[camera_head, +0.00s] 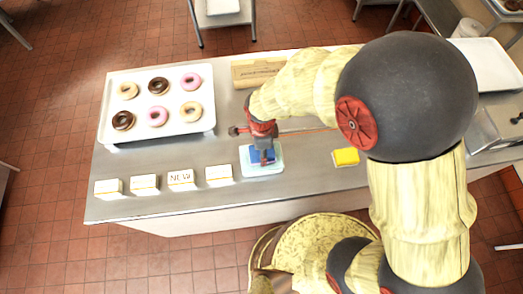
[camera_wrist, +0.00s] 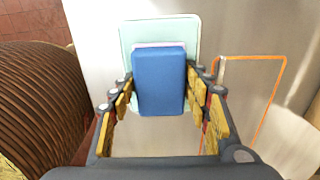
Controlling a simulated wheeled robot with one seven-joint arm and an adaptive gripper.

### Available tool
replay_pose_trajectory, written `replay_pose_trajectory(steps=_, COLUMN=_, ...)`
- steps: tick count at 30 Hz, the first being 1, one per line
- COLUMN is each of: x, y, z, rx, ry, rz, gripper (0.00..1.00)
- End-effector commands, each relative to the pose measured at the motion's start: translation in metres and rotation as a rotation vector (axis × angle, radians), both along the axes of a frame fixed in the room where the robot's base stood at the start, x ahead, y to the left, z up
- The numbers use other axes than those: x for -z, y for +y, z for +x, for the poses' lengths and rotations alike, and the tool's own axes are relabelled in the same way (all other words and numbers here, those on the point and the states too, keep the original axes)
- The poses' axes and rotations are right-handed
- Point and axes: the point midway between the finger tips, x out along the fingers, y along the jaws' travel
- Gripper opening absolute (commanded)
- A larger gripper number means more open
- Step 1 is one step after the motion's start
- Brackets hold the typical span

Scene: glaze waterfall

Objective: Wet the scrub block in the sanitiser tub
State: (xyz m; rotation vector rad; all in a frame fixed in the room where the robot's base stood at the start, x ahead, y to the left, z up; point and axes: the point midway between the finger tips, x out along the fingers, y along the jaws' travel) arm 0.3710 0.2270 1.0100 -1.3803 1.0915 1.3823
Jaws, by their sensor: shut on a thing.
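The scrub block (camera_wrist: 159,82) is blue, with a thin pinkish edge along its far side in the wrist view. My gripper (camera_wrist: 159,100) is shut on it, with the yellow-padded fingers at its left and right sides. In the head view my gripper (camera_head: 262,154) points down over the pale sanitiser tub (camera_head: 264,173), and the block (camera_head: 255,157) shows as a blue patch there. The tub (camera_wrist: 130,35) lies beneath the block in the wrist view. I cannot tell whether the block touches the tub or its contents.
A white tray (camera_head: 205,128) of several doughnuts stands at the left. Several small cards (camera_head: 181,180) line the front edge. A yellow block (camera_head: 345,157) lies right of the tub. A cardboard-coloured box (camera_head: 243,72) stands behind. An orange outline (camera_wrist: 278,88) marks the steel counter (camera_head: 305,150).

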Motion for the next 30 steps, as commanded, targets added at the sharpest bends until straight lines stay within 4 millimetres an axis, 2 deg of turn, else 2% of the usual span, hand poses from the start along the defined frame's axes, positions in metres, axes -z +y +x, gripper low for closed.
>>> replay_pose_trajectory(steps=1, x=-0.007, y=0.000, z=0.000, rx=0.000, ry=-0.001, rz=0.000, gripper=0.28)
replay_pose_trajectory(steps=21, x=-0.056, y=0.001, z=0.001, rx=0.000, ry=-0.002, rz=0.001, gripper=0.28)
replay_pose_trajectory(steps=30, x=-0.061, y=0.000, z=0.001, rx=0.000, ry=-0.002, rz=0.001, gripper=0.28)
